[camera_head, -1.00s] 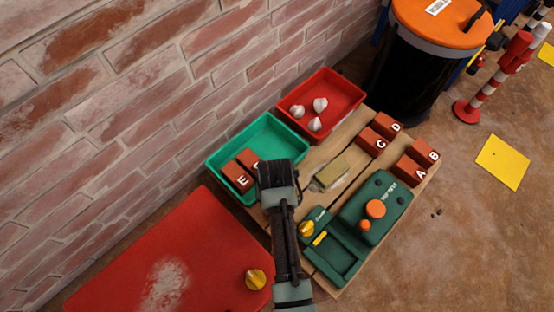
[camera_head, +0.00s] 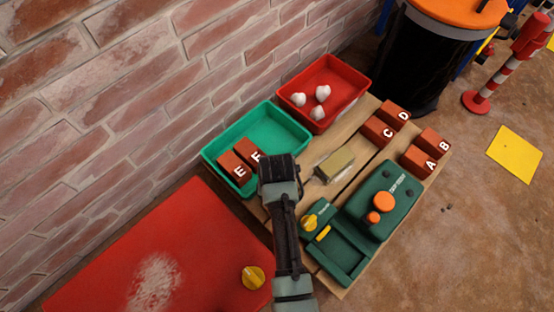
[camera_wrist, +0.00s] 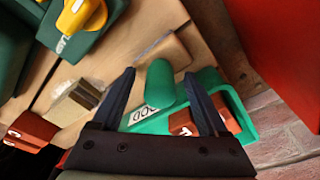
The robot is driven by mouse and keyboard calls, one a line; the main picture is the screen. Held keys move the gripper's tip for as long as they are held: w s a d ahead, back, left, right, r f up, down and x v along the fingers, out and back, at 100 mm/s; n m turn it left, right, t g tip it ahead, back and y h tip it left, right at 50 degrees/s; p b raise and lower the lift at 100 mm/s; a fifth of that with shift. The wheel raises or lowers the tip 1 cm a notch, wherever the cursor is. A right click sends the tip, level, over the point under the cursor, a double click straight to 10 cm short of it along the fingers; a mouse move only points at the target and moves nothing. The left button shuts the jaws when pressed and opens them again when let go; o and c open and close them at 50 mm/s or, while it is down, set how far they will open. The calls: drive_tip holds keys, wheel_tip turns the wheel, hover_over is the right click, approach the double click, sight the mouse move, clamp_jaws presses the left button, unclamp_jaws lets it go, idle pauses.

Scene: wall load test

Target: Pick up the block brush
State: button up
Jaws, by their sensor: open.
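The block brush (camera_head: 337,164), a tan block with pale bristles along its lower side, lies on the wooden table near its middle. It also shows at the left in the wrist view (camera_wrist: 72,104). My gripper (camera_head: 278,168) is left of the brush and apart from it, close to the green tray's lower right corner. In the wrist view my gripper (camera_wrist: 159,73) has its two dark fingers spread with nothing held; the green tray shows beyond and between them. The head view hides the fingertips.
The green tray (camera_head: 290,122) holds red blocks E and F. A red tray (camera_head: 357,88) holds white lumps. Red blocks C (camera_head: 378,132), D, A and B stand right of the brush. A green device (camera_head: 385,198) with orange knobs stands below. A brick wall (camera_head: 130,90) runs behind.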

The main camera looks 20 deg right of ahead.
clamp_jaws()
drive_tip(key=shift+r, duration=0.2)
idle(0.3)
wheel_tip(320, 180, up, 10)
drive_tip(key=p, duration=0.8)
drive_tip(key=shift+f, duration=0.15)
